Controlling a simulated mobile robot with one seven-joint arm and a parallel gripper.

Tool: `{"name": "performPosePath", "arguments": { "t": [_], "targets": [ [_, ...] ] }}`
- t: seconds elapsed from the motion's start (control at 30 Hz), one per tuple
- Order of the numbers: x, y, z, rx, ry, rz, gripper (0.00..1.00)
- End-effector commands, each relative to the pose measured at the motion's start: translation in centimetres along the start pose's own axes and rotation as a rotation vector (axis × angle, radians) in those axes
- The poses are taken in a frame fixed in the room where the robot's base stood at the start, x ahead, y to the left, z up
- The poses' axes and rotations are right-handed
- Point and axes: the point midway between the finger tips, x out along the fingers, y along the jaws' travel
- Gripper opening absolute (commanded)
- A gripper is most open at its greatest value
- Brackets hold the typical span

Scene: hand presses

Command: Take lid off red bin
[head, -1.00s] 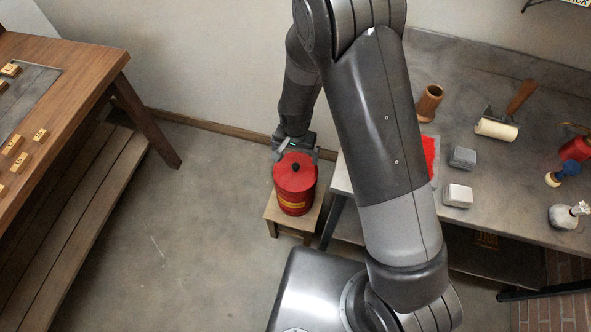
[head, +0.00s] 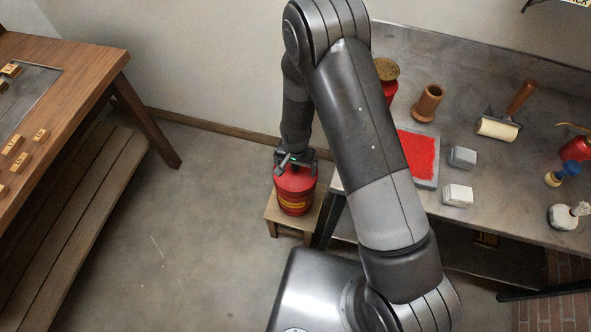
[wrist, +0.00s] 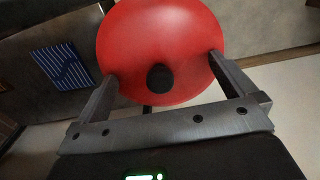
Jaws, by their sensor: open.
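The red bin (head: 295,200) stands upright on a small wooden stool between the two tables in the head view. In the head view my gripper (head: 294,166) covers the knob and part of the lid. I cannot tell whether the fingertips touch the lid.
The small wooden stool (head: 273,215) stands close to the grey worktable (head: 470,150) on the right. That table holds a red ink slab (head: 416,154), a roller (head: 497,128) and grey blocks. A wooden table (head: 95,90) is at left. The floor between is clear.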

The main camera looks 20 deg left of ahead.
Motion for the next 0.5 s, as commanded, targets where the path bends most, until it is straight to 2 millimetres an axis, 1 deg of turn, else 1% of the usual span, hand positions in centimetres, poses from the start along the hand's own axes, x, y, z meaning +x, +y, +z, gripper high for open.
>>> {"name": "performPosePath", "arguments": {
  "t": [0.1, 0.13, 0.5],
  "targets": [
    [-0.03, -0.02, -0.01, 0.0, 0.0, 0.0, 1.0],
    [-0.03, -0.02, -0.01, 0.0, 0.0, 0.0, 0.98],
    [-0.04, -0.03, 0.0, -0.001, 0.0, 0.0, 0.68]
  ]
}}
